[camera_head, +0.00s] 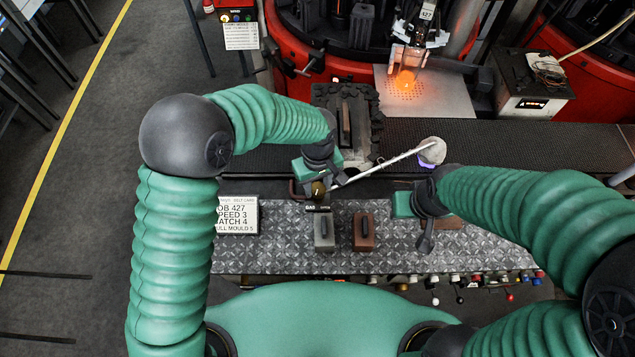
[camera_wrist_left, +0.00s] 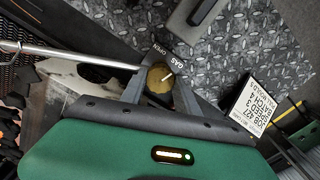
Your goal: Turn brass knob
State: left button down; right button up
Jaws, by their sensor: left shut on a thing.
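The round brass knob (camera_head: 318,189) sits at the front of the machine, above a black plate marked GAS. In the left wrist view the brass knob (camera_wrist_left: 158,78) has a pale pointer line running toward its upper right. The dark plate (camera_wrist_left: 176,57) beside it reads OPEN and GAS. My left gripper (camera_head: 320,185) is shut on the knob, and its fingers (camera_wrist_left: 160,88) lie on both sides of it. My right gripper (camera_head: 428,205) is to the right, over the patterned metal deck; its fingertips are too unclear to judge.
A pale rod (camera_head: 385,165) with a grey padded end (camera_head: 432,150) slants between the grippers. A grey block (camera_head: 324,232) and a brown block (camera_head: 363,231) stand on the deck. A job card (camera_head: 237,215) lies left. A glowing orange blob (camera_head: 405,82) is behind.

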pick_arm(q)
jog(key=m, duration=0.4)
jog(key=shift+w+d+r+m+p, duration=0.2)
jog(key=shift+m+p, duration=0.1)
jog(key=shift+p, duration=0.1)
jog(key=m+p, duration=0.1)
jog(key=m, duration=0.3)
jog(key=shift+m, duration=0.3)
jog(key=m+p, duration=0.1)
jog(key=m, duration=0.3)
jog(key=shift+m, duration=0.3)
jog(key=m+p, duration=0.1)
jog(key=m, duration=0.3)
jog(key=m+p, duration=0.1)
jog(key=m, duration=0.3)
jog(key=shift+r, duration=0.1)
jog(key=m+p, duration=0.1)
jog(key=m, duration=0.2)
jog(key=shift+m+p, duration=0.3)
jog(key=m+p, duration=0.1)
jog(key=m, duration=0.2)
jog(key=shift+m, duration=0.3)
jog(key=shift+a+m+p, duration=0.1)
jog(key=shift+m+p, duration=0.55)
jog(key=shift+m, duration=1.25)
